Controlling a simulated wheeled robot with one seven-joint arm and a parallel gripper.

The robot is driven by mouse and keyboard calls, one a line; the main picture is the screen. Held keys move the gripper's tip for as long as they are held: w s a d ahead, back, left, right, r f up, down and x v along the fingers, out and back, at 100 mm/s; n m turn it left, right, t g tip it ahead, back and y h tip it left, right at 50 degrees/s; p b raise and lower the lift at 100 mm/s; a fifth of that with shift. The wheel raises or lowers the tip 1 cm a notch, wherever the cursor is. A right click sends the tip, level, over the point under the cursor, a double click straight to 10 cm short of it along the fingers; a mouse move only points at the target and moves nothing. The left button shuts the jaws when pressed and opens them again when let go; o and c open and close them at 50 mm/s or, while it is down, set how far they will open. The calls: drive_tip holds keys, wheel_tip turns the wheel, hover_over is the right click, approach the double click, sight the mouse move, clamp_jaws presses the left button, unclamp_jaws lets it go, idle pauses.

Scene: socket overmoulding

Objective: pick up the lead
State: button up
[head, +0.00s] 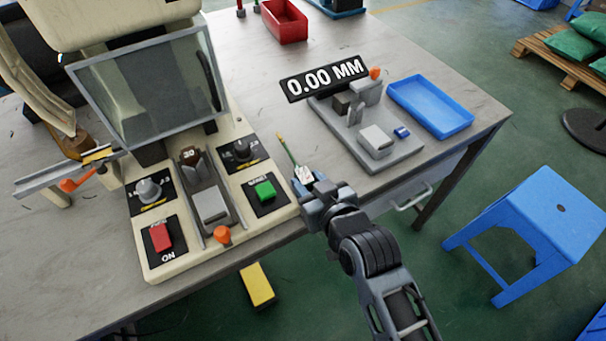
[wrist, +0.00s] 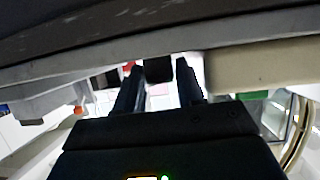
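The lead (head: 288,152) shows in the head view as a thin green strand with a yellow tip. It runs up and left from a small white piece with red marks, just beyond my gripper (head: 309,185). My gripper is at the table's front edge, right of the green button. In the wrist view, the two dark fingers of my gripper (wrist: 157,66) stand apart. A dark block shows between them, with a pale pinkish patch below it. I cannot tell whether these belong to the lead, and no grip on it shows.
Left stands the moulding machine (head: 190,160) with a clear guard, knobs, a red button (head: 160,238) and a green button (head: 265,190). Right of the lead are a grey gauge (head: 400,153) reading 0.00 MM and a blue tray (head: 430,105). A blue stool (head: 545,220) stands on the floor.

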drive_tip(key=shift+c, duration=0.2)
drive_tip(key=c, duration=0.7)
drive_tip(key=shift+o, duration=0.2)
drive_tip(key=shift+r, duration=0.15)
